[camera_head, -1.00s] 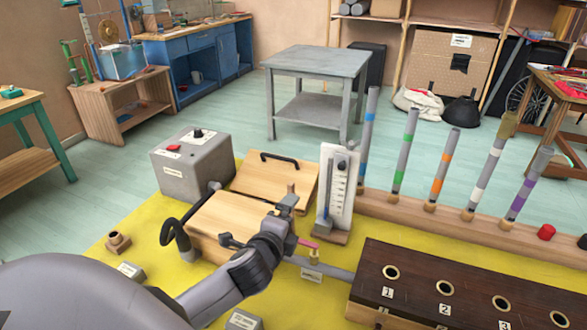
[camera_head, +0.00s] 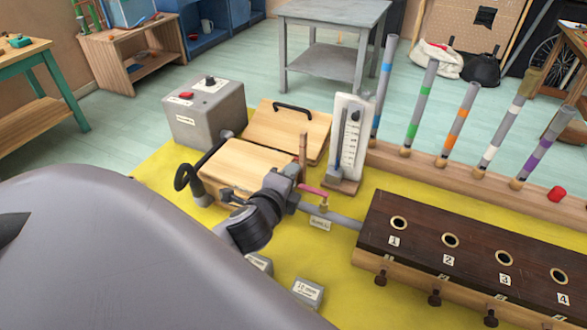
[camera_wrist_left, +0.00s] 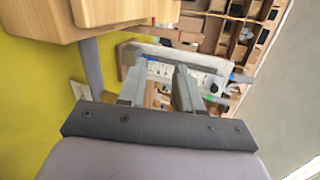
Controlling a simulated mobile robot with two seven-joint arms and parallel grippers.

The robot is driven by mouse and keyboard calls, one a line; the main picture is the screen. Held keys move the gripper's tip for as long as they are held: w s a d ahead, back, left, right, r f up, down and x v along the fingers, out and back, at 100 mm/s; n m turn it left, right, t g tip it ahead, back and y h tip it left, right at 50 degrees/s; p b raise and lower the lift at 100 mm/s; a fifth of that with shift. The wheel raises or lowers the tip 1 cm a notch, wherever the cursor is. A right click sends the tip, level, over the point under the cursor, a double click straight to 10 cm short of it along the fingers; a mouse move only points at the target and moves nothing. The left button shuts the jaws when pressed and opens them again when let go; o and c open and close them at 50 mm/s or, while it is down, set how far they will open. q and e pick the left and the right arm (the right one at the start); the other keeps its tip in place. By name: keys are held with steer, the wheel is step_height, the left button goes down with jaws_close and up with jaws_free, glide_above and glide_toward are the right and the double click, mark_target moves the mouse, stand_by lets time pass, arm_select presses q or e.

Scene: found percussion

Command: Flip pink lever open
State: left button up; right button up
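The pink lever (camera_head: 313,191) sits on a small brass valve (camera_head: 323,204) on the grey pipe (camera_head: 343,218). It lies roughly along the pipe, its free end pointing left toward my gripper. My left gripper (camera_head: 290,174) is just left of the lever's free end, beside the light wooden box (camera_head: 243,165). I cannot tell whether it touches the lever. In the left wrist view its two fingers (camera_wrist_left: 160,78) stand apart with a gap between them. I cannot make out the lever in that view. My right gripper is not in view.
A white gauge panel (camera_head: 350,135) stands upright behind the lever. A dark wooden block with numbered holes (camera_head: 420,228) lies to the right. A grey box with a red button (camera_head: 205,113) is at the back left.

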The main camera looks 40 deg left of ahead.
arm_select(q)
steer(key=s, duration=0.2)
steer(key=s+d, duration=0.1)
steer(key=s, duration=0.1)
steer(key=shift+s, duration=0.25)
steer(key=shift+f, duration=0.1)
stand_by(0.8)
